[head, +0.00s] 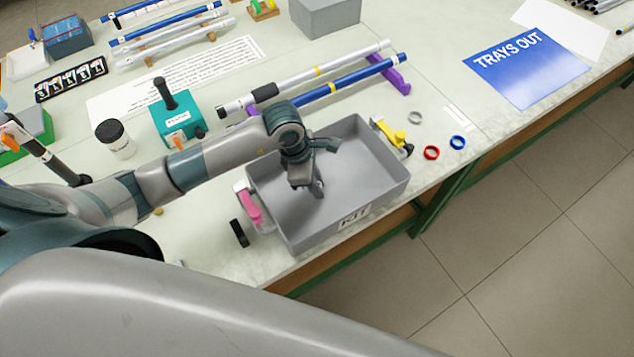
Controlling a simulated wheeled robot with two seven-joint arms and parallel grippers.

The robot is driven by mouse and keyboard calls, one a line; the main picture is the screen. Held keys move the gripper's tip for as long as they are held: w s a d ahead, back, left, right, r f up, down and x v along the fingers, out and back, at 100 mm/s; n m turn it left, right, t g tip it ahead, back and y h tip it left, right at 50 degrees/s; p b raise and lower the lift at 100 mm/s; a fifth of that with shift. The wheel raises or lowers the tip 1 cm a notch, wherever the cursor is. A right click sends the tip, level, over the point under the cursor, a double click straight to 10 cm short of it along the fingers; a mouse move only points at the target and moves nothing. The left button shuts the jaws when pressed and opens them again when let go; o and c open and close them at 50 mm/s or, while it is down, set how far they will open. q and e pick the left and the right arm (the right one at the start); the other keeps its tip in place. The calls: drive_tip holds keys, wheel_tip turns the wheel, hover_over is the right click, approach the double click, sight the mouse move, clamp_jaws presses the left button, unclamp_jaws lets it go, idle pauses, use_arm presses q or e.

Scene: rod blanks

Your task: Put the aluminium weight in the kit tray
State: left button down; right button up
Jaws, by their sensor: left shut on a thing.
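The kit tray (385,190) is a grey open box with a KIT label on its front wall, at the table's front edge. My left gripper (317,188) is over the tray's left half, pointing down inside its outline. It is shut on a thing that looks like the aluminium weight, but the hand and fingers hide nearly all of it. I cannot tell whether it touches the tray floor. No other weight shows in the tray. My right gripper is not in view.
A pink clamp (250,207) and a yellow clamp (388,136) sit at the tray's ends. Behind it, silver and blue rods (350,82) lie on purple rests. A teal box (177,118) and a white jar (115,138) stand left. Red (431,153) and blue (457,142) rings lie right.

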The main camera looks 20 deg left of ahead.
use_arm(q)
drive_tip(key=shift+f, duration=0.2)
drive_tip(key=c, duration=1.6)
unclamp_jaws()
drive_tip(key=shift+r, duration=0.1)
drive_tip(key=shift+c, duration=0.2)
drive_tip(key=shift+r, duration=0.15)
drive_tip(key=shift+r, duration=0.1)
drive_tip(key=b+v, duration=0.3)
drive_tip(key=v, duration=0.9)
